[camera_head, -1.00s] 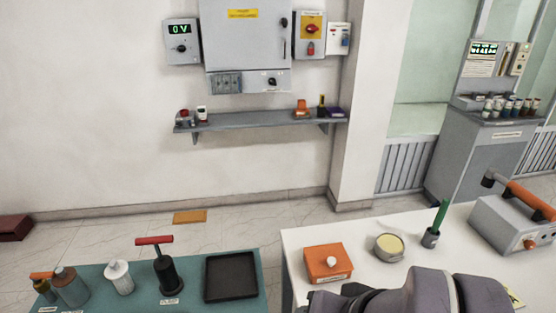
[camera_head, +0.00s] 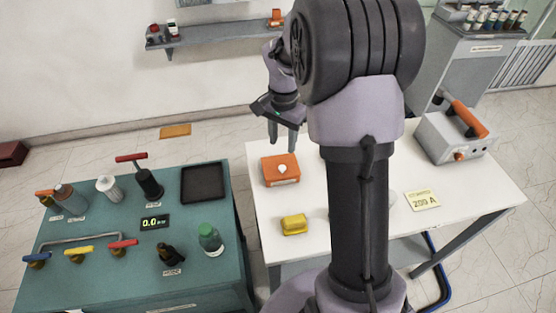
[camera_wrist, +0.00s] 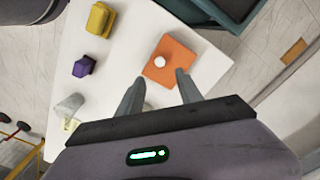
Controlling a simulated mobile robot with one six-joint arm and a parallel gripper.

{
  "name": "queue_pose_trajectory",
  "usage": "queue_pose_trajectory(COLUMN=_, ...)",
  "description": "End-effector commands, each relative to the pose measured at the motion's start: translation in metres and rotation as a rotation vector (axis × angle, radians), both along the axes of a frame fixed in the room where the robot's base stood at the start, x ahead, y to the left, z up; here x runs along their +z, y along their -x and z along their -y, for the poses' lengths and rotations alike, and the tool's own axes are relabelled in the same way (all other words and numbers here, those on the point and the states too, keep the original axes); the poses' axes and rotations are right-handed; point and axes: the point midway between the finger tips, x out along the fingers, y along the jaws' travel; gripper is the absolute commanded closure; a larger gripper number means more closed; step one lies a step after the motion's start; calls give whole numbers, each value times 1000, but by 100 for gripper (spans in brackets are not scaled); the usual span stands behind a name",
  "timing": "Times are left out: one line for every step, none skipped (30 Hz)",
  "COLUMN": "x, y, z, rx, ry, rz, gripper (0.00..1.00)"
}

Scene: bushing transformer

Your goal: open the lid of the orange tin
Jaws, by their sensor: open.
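The orange tin (camera_head: 281,172) is a square box with a white round knob on top of its lid. It sits on the white table at its back left part, and the lid looks shut. It also shows in the wrist view (camera_wrist: 172,58), with the knob (camera_wrist: 159,61) at its left part. My gripper (camera_head: 283,148) is open and empty, pointing down above the back of the tin. In the wrist view the two fingers (camera_wrist: 159,82) stand apart, with the tin just beyond their tips. The fingers appear apart from the tin and knob.
The white table (camera_head: 470,203) also bears a yellow block (camera_head: 294,224), a yellow note card (camera_head: 422,200) and a grey case with an orange handle (camera_head: 455,135). A purple block (camera_wrist: 84,66) shows in the wrist view. A teal table (camera_head: 110,243) with several fittings stands left, across a gap.

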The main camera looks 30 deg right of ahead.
Motion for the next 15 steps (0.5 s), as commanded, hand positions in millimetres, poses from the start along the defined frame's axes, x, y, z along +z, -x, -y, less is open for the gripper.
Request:
queue_pose_trajectory(x=-19, y=1, z=0, rx=2, ry=0, rz=-4, gripper=57)
queue_pose_trajectory(x=-28, y=1, z=0, rx=2, ry=0, rz=-4, gripper=57)
queue_pose_trajectory(x=-40, y=1, z=0, rx=1, ry=-1, rz=-4, gripper=57)
queue_pose_trajectory(x=-49, y=1, z=0, rx=1, ry=-2, rz=-3, gripper=57)
queue_pose_trajectory(x=-56, y=1, z=0, rx=1, ry=-1, rz=-3, gripper=57)
queue_pose_trajectory(x=-66, y=1, z=0, rx=2, ry=-1, rz=-3, gripper=57)
queue_pose_trajectory(x=-72, y=1, z=0, rx=3, ry=0, rz=-2, gripper=57)
queue_pose_trajectory(x=-78, y=1, z=0, rx=2, ry=0, rz=-1, gripper=57)
queue_pose_trajectory(x=-85, y=1, z=0, rx=2, ry=0, rz=-1, gripper=57)
queue_pose_trajectory(x=-89, y=0, z=0, rx=1, ry=0, rz=-1, gripper=57)
queue_pose_trajectory(x=-92, y=1, z=0, rx=1, ry=0, rz=-1, gripper=57)
queue_pose_trajectory(x=-96, y=0, z=0, rx=1, ry=0, rz=0, gripper=57)
queue_pose_trajectory(x=-98, y=0, z=0, rx=2, ry=0, rz=0, gripper=57)
queue_pose_trajectory(x=-99, y=0, z=0, rx=2, ry=0, rz=0, gripper=57)
queue_pose_trajectory(x=-100, y=0, z=0, rx=2, ry=0, rz=0, gripper=57)
